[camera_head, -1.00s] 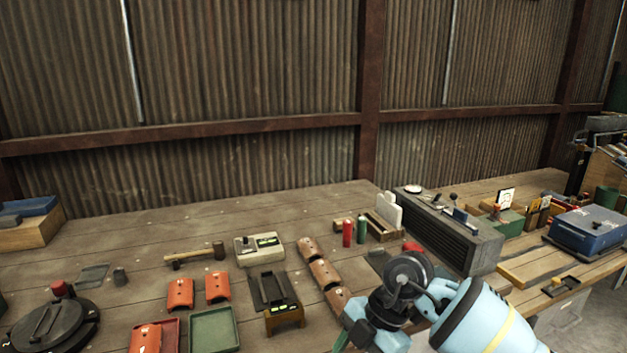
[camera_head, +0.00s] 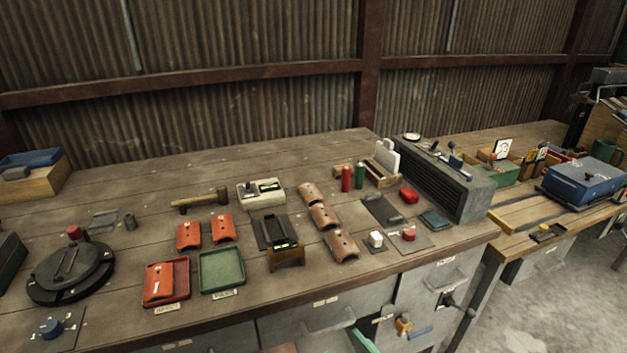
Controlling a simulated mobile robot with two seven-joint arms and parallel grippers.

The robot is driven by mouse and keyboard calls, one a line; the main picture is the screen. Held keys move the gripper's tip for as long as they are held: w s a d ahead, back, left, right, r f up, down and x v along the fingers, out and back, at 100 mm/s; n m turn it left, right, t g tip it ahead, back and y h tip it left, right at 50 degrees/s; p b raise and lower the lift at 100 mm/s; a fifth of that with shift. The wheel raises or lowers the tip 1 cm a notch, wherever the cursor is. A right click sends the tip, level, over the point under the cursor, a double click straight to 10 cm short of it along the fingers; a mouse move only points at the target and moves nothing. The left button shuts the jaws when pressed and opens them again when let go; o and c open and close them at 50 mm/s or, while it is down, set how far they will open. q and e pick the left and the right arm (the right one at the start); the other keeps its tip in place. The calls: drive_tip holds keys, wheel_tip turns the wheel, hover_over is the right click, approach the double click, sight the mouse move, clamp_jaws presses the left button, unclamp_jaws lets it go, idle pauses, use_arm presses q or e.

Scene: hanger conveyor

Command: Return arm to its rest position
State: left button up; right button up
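Neither of my grippers shows clearly in the head view, and no arm reaches over the workbench (camera_head: 130,215). A small green shape (camera_head: 362,342) is cut off at the bottom edge in front of the drawers; I cannot tell what it is.
The bench holds a round black device (camera_head: 70,272), a red tray (camera_head: 166,282), a green tray (camera_head: 221,271), orange curved pieces and a hammer (camera_head: 200,199). A grey ribbed unit (camera_head: 445,180) stands right. A blue box (camera_head: 582,178) sits on the right table.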

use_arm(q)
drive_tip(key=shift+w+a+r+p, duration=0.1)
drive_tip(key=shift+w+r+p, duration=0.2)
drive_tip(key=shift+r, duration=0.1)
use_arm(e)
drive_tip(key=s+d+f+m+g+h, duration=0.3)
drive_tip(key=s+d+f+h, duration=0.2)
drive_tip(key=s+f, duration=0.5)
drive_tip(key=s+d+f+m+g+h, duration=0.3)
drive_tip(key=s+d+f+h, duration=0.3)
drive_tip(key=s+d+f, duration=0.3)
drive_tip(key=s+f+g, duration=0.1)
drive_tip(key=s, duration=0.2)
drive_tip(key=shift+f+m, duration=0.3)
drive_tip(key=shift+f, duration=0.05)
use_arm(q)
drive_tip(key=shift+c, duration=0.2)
